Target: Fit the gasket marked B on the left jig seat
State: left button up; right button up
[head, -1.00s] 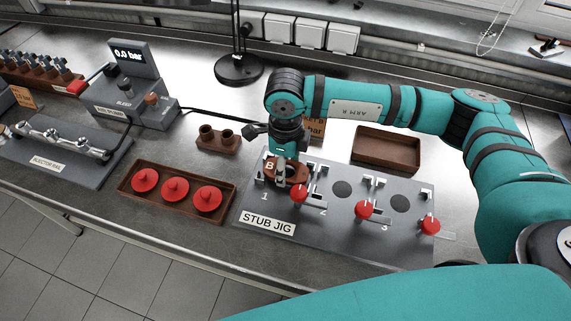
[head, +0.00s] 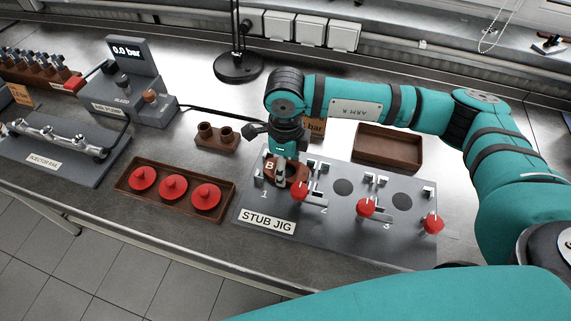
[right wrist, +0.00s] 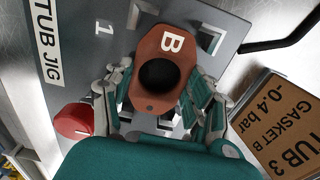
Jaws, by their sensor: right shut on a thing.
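The brown gasket marked B (head: 270,166) is at seat 1, the left seat of the grey stub jig (head: 330,225). In the right wrist view the gasket (right wrist: 172,42) shows its letter B and a dark round hole. My right gripper (head: 283,172) is shut on the gasket from above; in the right wrist view its fingers (right wrist: 158,100) flank it. The gasket hides the seat, so I cannot tell whether it rests flat on it. My left gripper is not in view.
Red-knobbed clamps (head: 366,207) stand along the jig, one close beside my right gripper. A brown tray with red caps (head: 128,187) lies to the left. An empty brown tray (head: 387,150) and a card (right wrist: 285,115) lie behind the jig. Seats 2 and 3 are bare.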

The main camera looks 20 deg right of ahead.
jog(key=o, duration=1.2)
jog(key=shift+r, duration=0.1)
notch_tip(320, 180, up, 7)
jog(key=p, duration=0.3)
jog(key=shift+r, duration=0.2)
dwell(0.5)
